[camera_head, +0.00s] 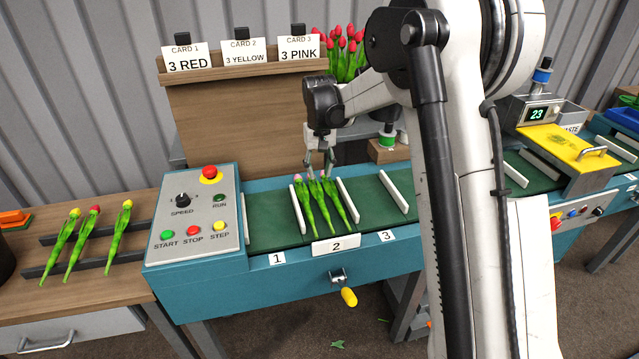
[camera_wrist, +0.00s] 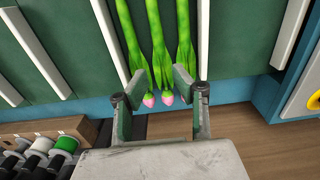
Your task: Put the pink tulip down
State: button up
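Three tulips lie side by side in the lane marked 2 of the green belt. In the head view these are the left tulip (camera_head: 306,203), the middle tulip (camera_head: 319,205) and the right tulip (camera_head: 335,200). In the wrist view two pink heads show, on the left tulip (camera_wrist: 149,98) and the middle tulip (camera_wrist: 167,97). The right tulip (camera_wrist: 186,40) has its head hidden behind a finger. My gripper (camera_head: 320,165) is over the head end of the bunch. In the wrist view my gripper (camera_wrist: 159,82) is open, its fingertips apart on either side of the two visible heads.
White dividers (camera_head: 347,200) bound the lanes; lane 3 is empty. A rack (camera_head: 103,235) at left holds three more tulips, with differing head colours. The control box (camera_head: 195,215) stands beside the belt. A card board (camera_head: 240,120) and red tulips (camera_head: 342,55) stand behind.

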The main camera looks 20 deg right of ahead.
jog(key=s+r+t, duration=0.4)
jog(key=s+r, duration=1.2)
jog(key=s, duration=0.3)
jog(key=s+f+t, duration=0.3)
jog(key=s, duration=1.6)
